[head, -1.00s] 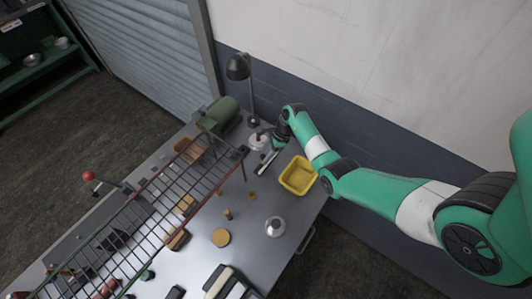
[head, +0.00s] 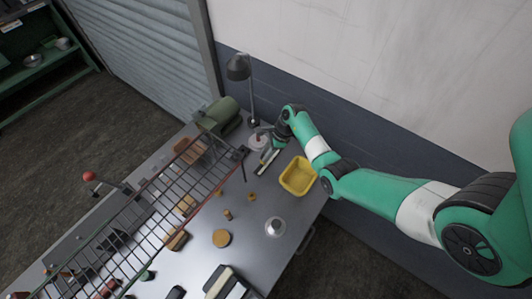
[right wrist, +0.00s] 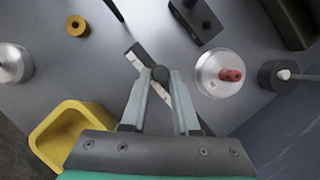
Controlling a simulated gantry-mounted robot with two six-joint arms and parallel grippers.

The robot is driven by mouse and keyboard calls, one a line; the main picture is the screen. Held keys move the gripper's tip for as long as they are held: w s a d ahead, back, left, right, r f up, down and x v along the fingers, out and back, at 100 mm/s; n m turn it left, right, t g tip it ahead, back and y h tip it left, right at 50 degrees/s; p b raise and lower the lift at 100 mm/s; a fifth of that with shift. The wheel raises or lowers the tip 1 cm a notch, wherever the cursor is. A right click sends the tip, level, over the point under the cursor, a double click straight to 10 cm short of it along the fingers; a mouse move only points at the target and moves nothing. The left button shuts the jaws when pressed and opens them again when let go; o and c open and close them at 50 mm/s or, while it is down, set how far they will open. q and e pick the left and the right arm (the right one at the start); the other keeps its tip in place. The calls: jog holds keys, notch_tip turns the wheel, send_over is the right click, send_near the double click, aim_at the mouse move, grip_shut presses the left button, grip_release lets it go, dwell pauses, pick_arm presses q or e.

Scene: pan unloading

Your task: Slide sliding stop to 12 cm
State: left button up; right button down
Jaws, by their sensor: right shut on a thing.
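The sliding stop shows as a dark round knob (right wrist: 160,74) on a narrow black-and-white scale bar (right wrist: 137,58) in the right wrist view. The bar lies slanted on the grey table and runs on beneath the fingers. My right gripper (right wrist: 160,80) is shut on the stop, with one fingertip on each side of the knob. The scale's numbers are too small to read, so I cannot tell the stop's position in centimetres. In the head view, the bar (head: 265,163) lies left of the yellow bin, with my right gripper (head: 270,150) over its far end. My left gripper is not in view.
The yellow bin (head: 298,192) stands close to the bar. A silver disc with a red knob (right wrist: 231,75) sits just right of the fingers in the right wrist view. A dark block (right wrist: 197,22) is ahead. A wire rack (head: 140,215) spans the table's left.

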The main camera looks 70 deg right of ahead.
dwell(0.6)
jog(key=d+b, duration=0.1)
jog(key=d, duration=0.1)
jog(key=s+d+b, duration=0.1)
jog(key=d, duration=0.1)
jog(key=d+b, duration=0.2)
jog(key=d, duration=0.1)
jog(key=shift+s+d+f, duration=0.1)
jog(key=shift+s+f, duration=0.1)
jog(key=shift+s, duration=0.15)
jog(key=shift+s+d+r, duration=0.1)
jog(key=shift+d, duration=0.2)
jog(key=shift+r, duration=0.15)
jog(key=c, duration=0.7)
grip_release()
jog(key=shift+o, duration=0.2)
jog(key=p+v, duration=0.2)
jog(key=v, duration=0.9)
jog(key=shift+r+p, duration=0.3)
jog(key=shift+p, duration=0.1)
